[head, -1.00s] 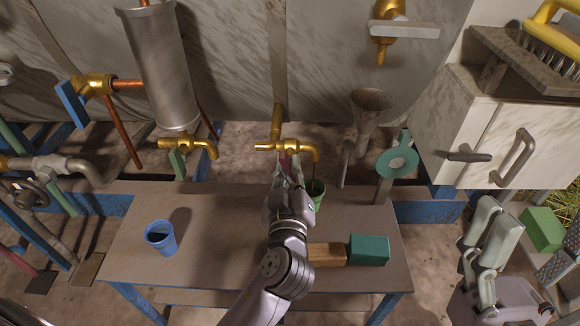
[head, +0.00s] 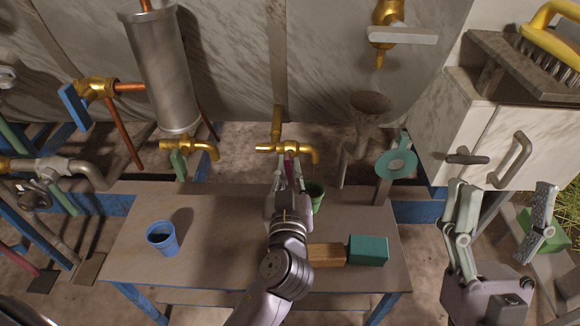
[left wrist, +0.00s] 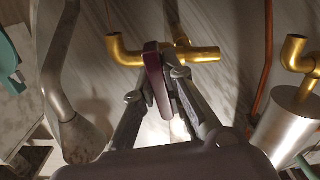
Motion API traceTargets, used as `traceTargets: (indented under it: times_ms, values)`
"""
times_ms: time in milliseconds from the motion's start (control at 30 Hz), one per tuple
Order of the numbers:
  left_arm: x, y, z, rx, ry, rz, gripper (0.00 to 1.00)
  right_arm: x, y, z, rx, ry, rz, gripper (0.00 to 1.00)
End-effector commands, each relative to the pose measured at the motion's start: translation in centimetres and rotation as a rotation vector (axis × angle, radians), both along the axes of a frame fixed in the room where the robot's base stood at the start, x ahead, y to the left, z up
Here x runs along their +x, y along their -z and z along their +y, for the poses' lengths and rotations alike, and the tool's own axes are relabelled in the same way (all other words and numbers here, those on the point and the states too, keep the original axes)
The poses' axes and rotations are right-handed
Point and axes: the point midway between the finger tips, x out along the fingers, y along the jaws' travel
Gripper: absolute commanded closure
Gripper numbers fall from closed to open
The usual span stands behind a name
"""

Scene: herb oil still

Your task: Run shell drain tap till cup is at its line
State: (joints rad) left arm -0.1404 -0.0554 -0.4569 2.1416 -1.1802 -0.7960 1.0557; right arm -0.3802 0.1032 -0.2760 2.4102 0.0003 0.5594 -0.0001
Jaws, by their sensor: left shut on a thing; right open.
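A brass tap (head: 278,147) in the middle has a dark red lever (head: 289,165) and a spout bent down at its right. My left gripper (head: 287,184) is shut on this lever, which also shows in the left wrist view (left wrist: 156,78). A green cup (head: 315,196) stands on the table below the spout, partly hidden by my left gripper. Its line and fill level cannot be made out. A second brass tap (head: 198,148), with a green lever, sits under the metal cylinder (head: 163,80). My right gripper (head: 503,195) is open and empty at the right.
On the table (head: 215,225) are a blue cup (head: 162,238), a wooden block (head: 327,254) and a teal block (head: 369,250). A funnel (head: 370,104) hangs behind. A cabinet (head: 480,135) with a brush (head: 552,48) on top stands right. The table's middle left is clear.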

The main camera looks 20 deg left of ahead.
Motion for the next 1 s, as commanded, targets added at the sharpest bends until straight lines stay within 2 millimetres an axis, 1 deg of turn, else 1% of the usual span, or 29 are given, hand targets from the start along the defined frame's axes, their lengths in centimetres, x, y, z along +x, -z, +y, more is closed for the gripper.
traceTargets:
  times_ms: [200,367,533,900,933,1000]
  values:
    - [0.0,-0.2,0.1,0.117,-0.001,0.032,1.00,1.8,1.0,0.3,-0.035,0.007,0.114,0.30]
    - [0.0,-0.1,0.1,0.170,-0.002,0.048,1.00,2.7,1.7,0.4,-0.051,0.010,0.168,0.30]
    - [0.0,-0.1,0.1,0.200,-0.001,0.054,1.00,3.1,2.0,0.5,-0.059,0.012,0.194,0.30]
    - [0.0,-0.1,0.1,0.206,-0.002,0.055,1.00,3.1,2.1,0.5,-0.061,0.012,0.198,0.30]
    - [0.0,-0.1,0.1,0.206,-0.002,0.055,0.87,3.1,2.1,0.5,-0.061,0.012,0.198,0.30]
    - [0.0,-0.1,0.1,0.205,-0.002,0.055,0.83,3.1,2.1,0.5,-0.061,0.013,0.197,0.30]
